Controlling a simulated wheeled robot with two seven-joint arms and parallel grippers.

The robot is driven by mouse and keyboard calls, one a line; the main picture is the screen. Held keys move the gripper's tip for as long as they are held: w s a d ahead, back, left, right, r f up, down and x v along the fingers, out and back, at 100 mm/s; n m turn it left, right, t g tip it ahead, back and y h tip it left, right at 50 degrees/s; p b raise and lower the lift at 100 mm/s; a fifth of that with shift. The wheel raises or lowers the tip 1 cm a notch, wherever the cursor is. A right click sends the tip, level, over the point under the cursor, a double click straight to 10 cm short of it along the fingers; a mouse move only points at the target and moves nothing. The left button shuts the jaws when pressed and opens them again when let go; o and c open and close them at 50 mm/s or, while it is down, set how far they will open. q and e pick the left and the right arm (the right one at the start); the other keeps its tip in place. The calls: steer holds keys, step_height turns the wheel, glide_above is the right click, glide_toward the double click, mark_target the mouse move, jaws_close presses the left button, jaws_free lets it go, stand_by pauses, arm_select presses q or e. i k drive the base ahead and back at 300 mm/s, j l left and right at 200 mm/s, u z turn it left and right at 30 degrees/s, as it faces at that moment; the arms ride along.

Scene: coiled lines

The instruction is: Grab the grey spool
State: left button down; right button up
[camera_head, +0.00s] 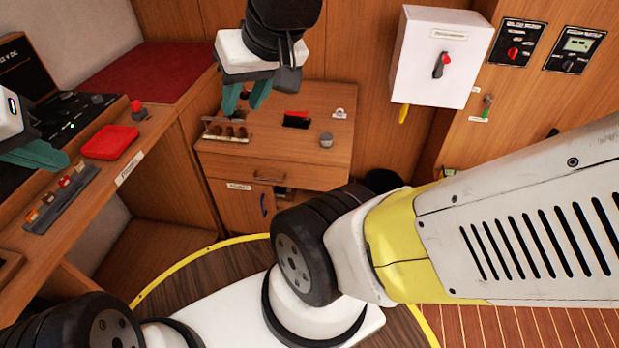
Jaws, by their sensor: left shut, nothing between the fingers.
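A small grey cylinder that looks like the grey spool (326,140) stands upright on the wooden cabinet top, near its right side. My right gripper (245,106) hangs from the top of the view, above the left part of the cabinet. Its teal fingers are apart with nothing visible between them, and they are to the left of the spool, not touching it. My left gripper (42,155) is at the left edge, partly cut off, over the left console. Its teal fingers are shut and empty.
The cabinet top (290,165) also bears a rack of brown pieces (225,131), a black-and-red item (297,119) and a small white item (339,113). A white switch box (440,60) hangs on the wall to the right. A red pad (110,142) lies on the left console.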

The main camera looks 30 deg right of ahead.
mark_target(326, 141)
steer(key=k+l, duration=0.25)
steer(key=k+l+z, duration=0.1)
steer(key=k+l, duration=0.2)
steer(key=l, duration=0.15)
steer(key=k+l+z, duration=0.1)
steer(key=k+l, duration=0.15)
steer(key=l, duration=0.15)
steer(key=k+l, duration=0.2)
steer(key=l, duration=0.2)
steer(key=k+l+z, duration=0.1)
steer(key=k+l, duration=0.15)
steer(key=l, duration=0.1)
